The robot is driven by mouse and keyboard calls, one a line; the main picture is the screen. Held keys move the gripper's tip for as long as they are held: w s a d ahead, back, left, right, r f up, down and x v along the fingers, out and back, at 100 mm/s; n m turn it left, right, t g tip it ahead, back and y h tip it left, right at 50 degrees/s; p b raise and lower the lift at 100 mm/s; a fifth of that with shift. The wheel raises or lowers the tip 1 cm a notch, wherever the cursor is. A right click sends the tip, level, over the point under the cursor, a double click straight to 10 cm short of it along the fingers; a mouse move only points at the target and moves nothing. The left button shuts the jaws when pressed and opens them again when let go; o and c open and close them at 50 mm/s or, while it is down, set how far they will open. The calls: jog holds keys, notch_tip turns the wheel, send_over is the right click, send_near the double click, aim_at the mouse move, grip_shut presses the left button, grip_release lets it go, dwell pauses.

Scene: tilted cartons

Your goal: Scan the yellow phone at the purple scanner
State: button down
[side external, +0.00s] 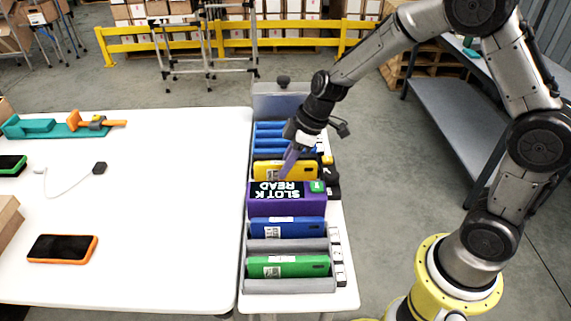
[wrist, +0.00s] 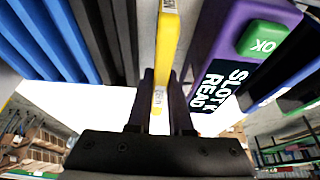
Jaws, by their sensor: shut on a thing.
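The yellow phone (side external: 305,169) stands on edge in the rack, with a white label on its face, just behind the purple scanner (side external: 255,208). My gripper (side external: 285,172) reaches down to it from above. In the wrist view my gripper (wrist: 161,82) is shut on the yellow phone (wrist: 167,40), a finger on each side of it. The purple scanner (wrist: 232,22) is beside the phone on the right there. Its dark screen reads "SLOT K READ", and a green "OK" block shows next to it. The phone's lower edge is hidden in the side view.
A blue phone (side external: 300,229) and a green phone (side external: 300,268) stand in grey slots in front of the scanner. Blue dividers (side external: 268,133) are behind. An orange-edged phone (side external: 62,248) and a teal fixture (side external: 35,129) lie on the white table, whose middle is mostly clear.

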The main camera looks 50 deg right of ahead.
jog(key=shift+r, duration=3.05)
